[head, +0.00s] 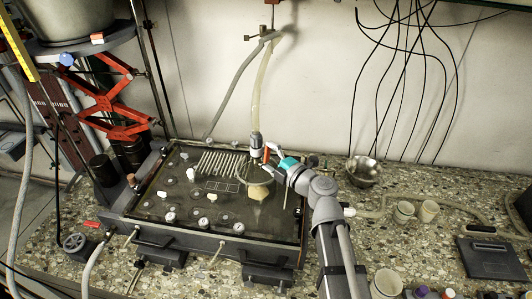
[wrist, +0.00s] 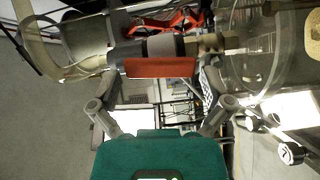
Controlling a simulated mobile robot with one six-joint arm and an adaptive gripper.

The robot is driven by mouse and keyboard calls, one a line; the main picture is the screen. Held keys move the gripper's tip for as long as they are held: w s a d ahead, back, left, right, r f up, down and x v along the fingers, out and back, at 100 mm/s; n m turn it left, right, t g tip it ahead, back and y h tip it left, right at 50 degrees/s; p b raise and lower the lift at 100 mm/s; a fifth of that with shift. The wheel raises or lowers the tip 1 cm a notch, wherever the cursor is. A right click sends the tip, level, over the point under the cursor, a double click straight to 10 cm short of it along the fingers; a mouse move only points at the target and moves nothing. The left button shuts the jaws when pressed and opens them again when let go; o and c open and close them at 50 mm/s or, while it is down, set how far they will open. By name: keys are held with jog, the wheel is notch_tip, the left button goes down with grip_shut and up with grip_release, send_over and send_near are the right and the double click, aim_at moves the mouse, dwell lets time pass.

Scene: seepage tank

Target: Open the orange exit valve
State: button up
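The orange-red valve handle (wrist: 160,67) is a flat bar lying crosswise in the upper middle of the wrist view, on a grey valve body in line with a pipe. My gripper (wrist: 159,80) is open, with one finger on each side of the handle and nothing clearly held. In the head view, my gripper (head: 268,161) is at this fitting, its teal body just to the right. Contact with the handle cannot be told.
The dark tank (head: 180,235) with knobs on its glass top lies below my gripper. A clear hose (head: 258,95) rises behind it. Another red handle (head: 91,224) is at the tank's left. A metal bowl (head: 363,170) and cups (head: 428,210) stand to the right.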

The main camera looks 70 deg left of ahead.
jog(key=shift+s, duration=0.15)
jog(key=shift+d, duration=0.1)
jog(key=shift+d, duration=0.45)
jog(key=v, duration=1.1)
jog(key=shift+w, duration=0.25)
